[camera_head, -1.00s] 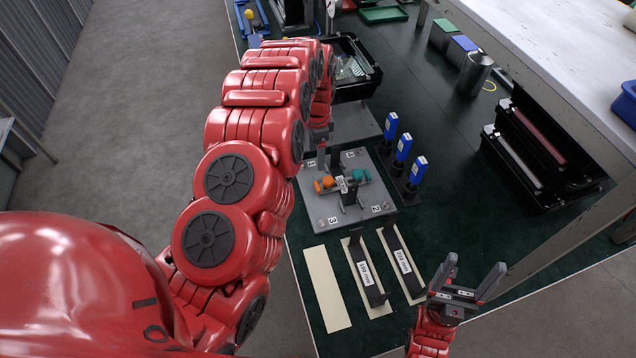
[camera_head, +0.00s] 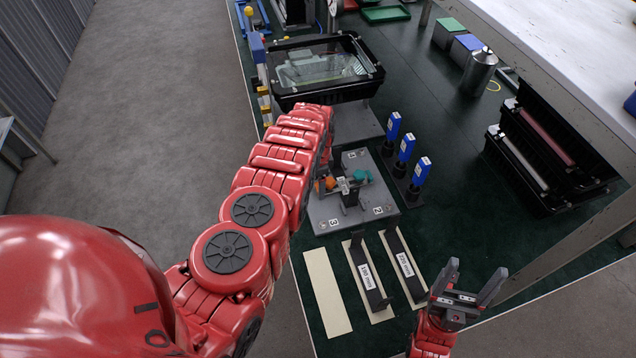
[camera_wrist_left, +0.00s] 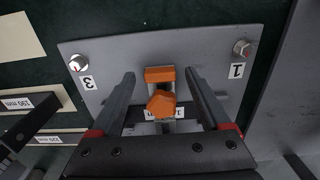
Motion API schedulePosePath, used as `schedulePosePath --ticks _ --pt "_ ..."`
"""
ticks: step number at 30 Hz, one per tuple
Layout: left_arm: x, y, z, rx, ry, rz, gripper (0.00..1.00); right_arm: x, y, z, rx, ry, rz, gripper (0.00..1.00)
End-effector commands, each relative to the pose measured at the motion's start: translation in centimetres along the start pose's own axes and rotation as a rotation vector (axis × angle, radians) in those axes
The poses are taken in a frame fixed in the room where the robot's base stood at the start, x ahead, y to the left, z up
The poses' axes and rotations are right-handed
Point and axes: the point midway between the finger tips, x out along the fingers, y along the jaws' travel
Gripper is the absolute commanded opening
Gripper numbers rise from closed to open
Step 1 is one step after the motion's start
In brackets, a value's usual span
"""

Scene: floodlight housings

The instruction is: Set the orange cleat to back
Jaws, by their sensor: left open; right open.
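The orange cleat (camera_wrist_left: 161,95) shows in the left wrist view on a grey plate (camera_wrist_left: 105,55), between the two spread fingers of my left gripper (camera_wrist_left: 160,88). The fingers stand apart on either side of it with visible gaps. In the head view the orange cleat (camera_head: 330,183) is partly hidden by my left arm. A teal cleat (camera_head: 362,175) sits to its right on the same plate, with a dark fixture between them. My right gripper (camera_head: 466,283) is open and empty at the lower right, away from the plate.
Several blue-handled tools (camera_head: 405,147) stand right of the plate. Labelled strips (camera_head: 375,290) and a pale blank strip (camera_head: 327,290) lie in front of it. A black floodlight housing (camera_head: 325,68) stands behind.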

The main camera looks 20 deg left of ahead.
Motion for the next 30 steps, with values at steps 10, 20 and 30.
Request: schedulePosePath --ticks 10,20,30 --pt "0.39 0.06 -0.02 0.001 0.0 0.001 0.8 0.06 0.01 -0.01 0.0 0.0 0.0 0.75" --pt "0.39 0.05 -0.02 0.001 0.001 0.001 0.31 0.05 0.0 -0.01 0.0 0.0 0.0 0.75" --pt "0.39 0.05 -0.03 0.001 0.001 0.001 0.0 0.05 0.0 -0.01 0.0 0.0 0.0 0.75"
